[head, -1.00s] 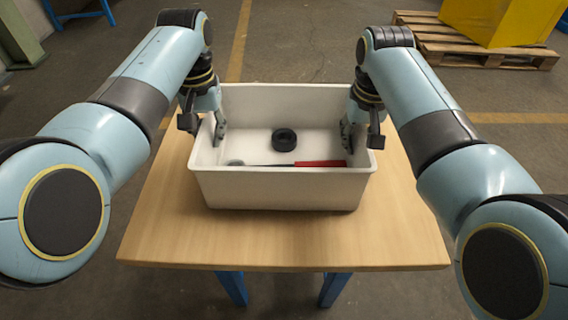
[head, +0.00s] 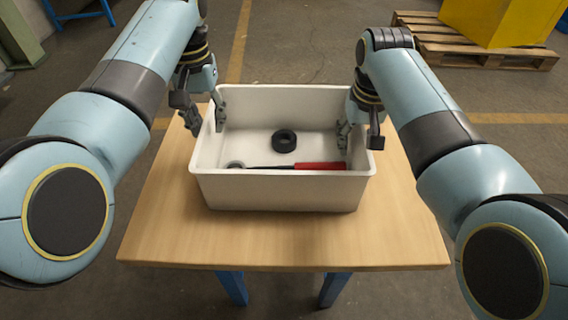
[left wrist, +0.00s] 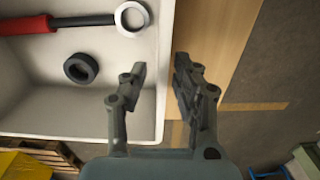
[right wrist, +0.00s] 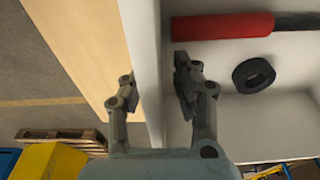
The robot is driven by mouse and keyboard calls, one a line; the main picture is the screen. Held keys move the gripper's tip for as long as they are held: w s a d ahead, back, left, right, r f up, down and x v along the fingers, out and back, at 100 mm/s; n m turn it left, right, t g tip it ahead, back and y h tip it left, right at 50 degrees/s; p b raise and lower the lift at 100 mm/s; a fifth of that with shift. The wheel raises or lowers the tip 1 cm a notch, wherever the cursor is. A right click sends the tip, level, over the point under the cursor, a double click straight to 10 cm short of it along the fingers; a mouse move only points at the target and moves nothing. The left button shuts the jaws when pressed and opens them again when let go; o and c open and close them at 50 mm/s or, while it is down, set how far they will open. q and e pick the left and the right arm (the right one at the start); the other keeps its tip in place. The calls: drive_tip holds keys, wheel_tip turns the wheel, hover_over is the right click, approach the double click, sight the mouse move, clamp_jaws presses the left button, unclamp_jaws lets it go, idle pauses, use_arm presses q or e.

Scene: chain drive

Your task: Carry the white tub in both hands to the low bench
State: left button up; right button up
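The white tub (head: 280,190) stands on the wooden table. My left gripper (head: 206,114) is open over the tub's left wall, one finger inside and one outside. In the left wrist view my left gripper (left wrist: 160,72) has the rim between its fingers with a gap.
Inside the tub lie a black ring (head: 284,141) and a red-handled tool (head: 318,166). The wooden table (head: 280,240) has bare top in front of the tub. A pallet with a yellow box (head: 500,22) stands far right. A blue frame (head: 85,14) is far left.

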use_arm(q)
wheel_tip(320, 180, up, 7)
drive_tip(key=shift+r, duration=0.35)
use_arm(e)
drive_tip(key=shift+r, duration=0.3)
wheel_tip(320, 180, up, 9)
drive_tip(key=shift+r, duration=0.2)
